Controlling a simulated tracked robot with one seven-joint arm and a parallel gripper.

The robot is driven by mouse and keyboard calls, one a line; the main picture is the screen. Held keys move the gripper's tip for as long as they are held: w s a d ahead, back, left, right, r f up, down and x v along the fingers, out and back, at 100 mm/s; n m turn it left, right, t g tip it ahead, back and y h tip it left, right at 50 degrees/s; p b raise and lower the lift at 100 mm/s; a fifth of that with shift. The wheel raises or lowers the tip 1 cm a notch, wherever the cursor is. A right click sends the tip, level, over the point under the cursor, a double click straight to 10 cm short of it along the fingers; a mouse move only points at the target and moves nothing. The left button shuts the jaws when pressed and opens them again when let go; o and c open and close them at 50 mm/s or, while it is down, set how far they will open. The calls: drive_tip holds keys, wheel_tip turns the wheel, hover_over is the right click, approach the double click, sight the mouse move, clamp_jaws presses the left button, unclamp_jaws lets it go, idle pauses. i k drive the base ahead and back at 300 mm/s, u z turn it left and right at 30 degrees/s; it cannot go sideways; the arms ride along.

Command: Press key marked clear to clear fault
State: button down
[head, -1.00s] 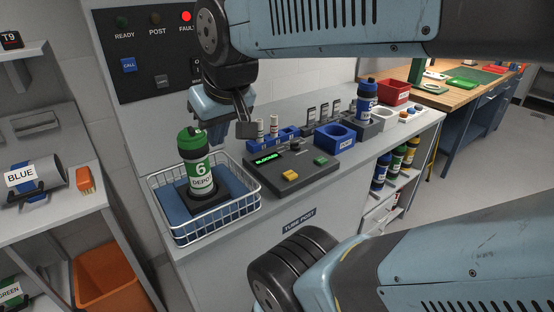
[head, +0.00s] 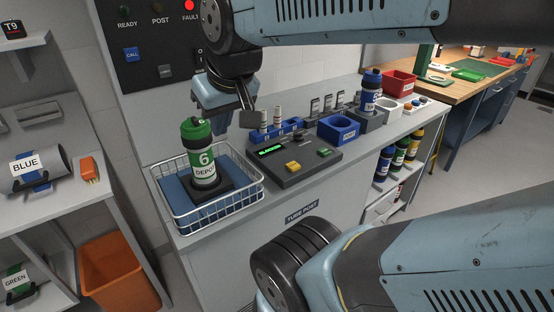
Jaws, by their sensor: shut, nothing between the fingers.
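The grey control console (head: 312,172) sits on the tube post counter. It has a lit green display (head: 271,149), a yellow key (head: 293,166) and a green key (head: 325,153); I cannot read any marking on them. On the dark wall panel (head: 140,95), the red FAULT lamp (head: 189,5) is lit, and the READY and POST lamps look dim. The panel has a blue CALL key (head: 132,55) and a dark key (head: 165,71) with unreadable lettering. My gripper (head: 250,118) is shut and empty, in front of the panel and above the counter, apart from the console keys.
A blue holder (head: 338,130) and a blue tube (head: 371,88) stand behind the console. A shelf with a BLUE tube (head: 45,168) is at the left.

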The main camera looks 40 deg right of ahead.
sight(293, 165)
drive_tip(key=z, duration=0.1)
drive_tip(key=k, duration=0.75)
drive_tip(key=z, duration=0.6)
